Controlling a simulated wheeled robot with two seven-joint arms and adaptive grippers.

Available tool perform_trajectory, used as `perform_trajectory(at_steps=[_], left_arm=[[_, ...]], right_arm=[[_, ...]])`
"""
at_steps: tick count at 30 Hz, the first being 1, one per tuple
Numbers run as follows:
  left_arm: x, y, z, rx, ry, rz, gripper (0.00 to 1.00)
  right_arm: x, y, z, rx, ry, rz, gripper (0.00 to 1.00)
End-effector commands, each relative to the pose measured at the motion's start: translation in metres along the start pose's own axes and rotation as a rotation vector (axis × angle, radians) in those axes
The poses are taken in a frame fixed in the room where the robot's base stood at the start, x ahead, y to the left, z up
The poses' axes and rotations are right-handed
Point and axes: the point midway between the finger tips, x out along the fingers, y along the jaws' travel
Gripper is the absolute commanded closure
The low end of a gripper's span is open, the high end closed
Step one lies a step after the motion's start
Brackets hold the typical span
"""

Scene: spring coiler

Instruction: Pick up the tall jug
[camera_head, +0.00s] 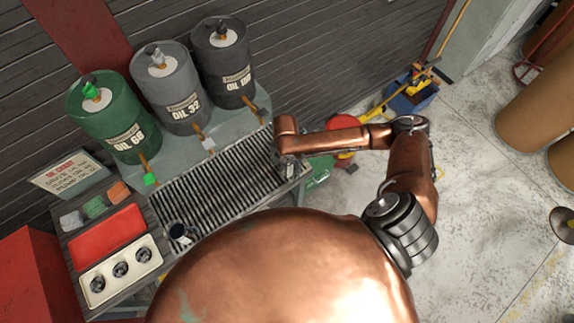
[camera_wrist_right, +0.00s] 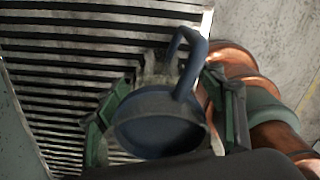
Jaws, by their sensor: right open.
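A jug (camera_wrist_right: 160,137) with a dark blue inside, a worn grey outer wall and a blue handle stands on the slatted rack in the right wrist view. My open right gripper (camera_wrist_right: 168,92) has one green finger on each side of it, with no clear grip; whether a finger touches the jug, I cannot tell. In the head view my right gripper (camera_head: 288,170) is at the rack's right end and mostly hides this jug. Another vessel with a dark blue inside (camera_head: 178,232) stands at the rack's near left end. My left gripper is out of view.
The slatted rack (camera_head: 215,185) is mostly bare between the two vessels. Green (camera_head: 105,118), grey (camera_head: 168,90) and black (camera_head: 224,64) oil drums with taps stand behind it. A red tray (camera_head: 106,236) and a cream tray (camera_head: 120,264) lie to the left.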

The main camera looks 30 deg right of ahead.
Motion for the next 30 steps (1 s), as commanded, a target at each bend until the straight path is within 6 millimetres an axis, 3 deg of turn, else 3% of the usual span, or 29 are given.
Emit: perform_trajectory(at_steps=[7,25,30], left_arm=[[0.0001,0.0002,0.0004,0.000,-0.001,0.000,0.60],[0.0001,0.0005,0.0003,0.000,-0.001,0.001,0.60],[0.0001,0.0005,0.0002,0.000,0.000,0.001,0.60]], right_arm=[[0.0031,0.0001,0.0002,0.000,0.000,0.000,0.38],[0.0028,0.0002,0.0001,0.000,0.000,0.001,0.79],[0.0025,0.0005,0.0002,0.000,0.000,0.001,0.80]])
